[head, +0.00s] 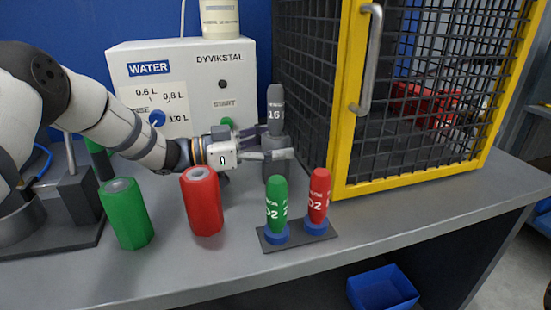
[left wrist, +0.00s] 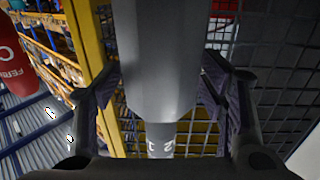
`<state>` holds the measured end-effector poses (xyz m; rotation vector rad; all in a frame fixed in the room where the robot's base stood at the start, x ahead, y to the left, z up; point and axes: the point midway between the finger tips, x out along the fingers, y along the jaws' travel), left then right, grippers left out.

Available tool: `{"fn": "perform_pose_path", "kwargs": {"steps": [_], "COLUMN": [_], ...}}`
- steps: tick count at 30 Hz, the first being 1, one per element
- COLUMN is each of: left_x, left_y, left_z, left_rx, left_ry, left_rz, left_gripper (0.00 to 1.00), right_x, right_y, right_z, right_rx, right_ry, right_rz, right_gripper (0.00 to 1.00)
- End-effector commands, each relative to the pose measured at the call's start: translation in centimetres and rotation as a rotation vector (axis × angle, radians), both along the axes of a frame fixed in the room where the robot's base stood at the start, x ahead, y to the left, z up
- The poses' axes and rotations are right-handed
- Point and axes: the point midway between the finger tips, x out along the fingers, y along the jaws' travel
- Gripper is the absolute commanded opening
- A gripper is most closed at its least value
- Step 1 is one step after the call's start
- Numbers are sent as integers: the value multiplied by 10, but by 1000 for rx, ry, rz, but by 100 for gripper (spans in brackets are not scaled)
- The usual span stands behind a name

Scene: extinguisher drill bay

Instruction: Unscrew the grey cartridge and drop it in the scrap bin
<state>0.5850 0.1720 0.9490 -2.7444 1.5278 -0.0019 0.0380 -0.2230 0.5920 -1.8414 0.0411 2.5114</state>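The grey cartridge (head: 275,105), marked 16, stands upright on top of a thicker grey body (head: 277,165) at the back of the bench. It also shows in the left wrist view (left wrist: 160,142), below the wide grey body (left wrist: 155,60). My left gripper (head: 278,142) has its fingers on either side of the assembly, around the body's upper part just below the cartridge. In the left wrist view, my left gripper (left wrist: 160,92) looks open, with gaps beside the grey body. A blue open bin (head: 383,292) sits low in front of the bench; no scrap label is visible. My right gripper is not in view.
Green (head: 277,203) and red (head: 318,195) cartridges stand on a small dark plate before my gripper. A green cylinder (head: 126,215) and red cylinder (head: 203,205) stand left. A yellow-framed mesh cage (head: 345,110) is close right; a white water box (head: 190,75) is behind.

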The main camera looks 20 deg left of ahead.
Motion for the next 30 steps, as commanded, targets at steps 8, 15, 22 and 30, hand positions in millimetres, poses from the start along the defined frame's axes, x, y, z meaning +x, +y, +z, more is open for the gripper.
{"fn": "perform_pose_path", "kwargs": {"steps": [8,15,22,30], "left_x": [0,0,0,0], "left_y": [0,0,0,0], "left_z": [0,4,47,96], "left_rx": [0,-3,-2,-2], "left_ry": [0,-7,-16,-10], "left_rz": [0,0,-2,0], "left_gripper": [0,0,0,0], "right_x": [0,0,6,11], "right_y": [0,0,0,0], "right_z": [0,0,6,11], "right_rx": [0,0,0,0], "right_ry": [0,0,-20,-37], "right_rz": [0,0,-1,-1], "right_gripper": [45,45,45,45]}}
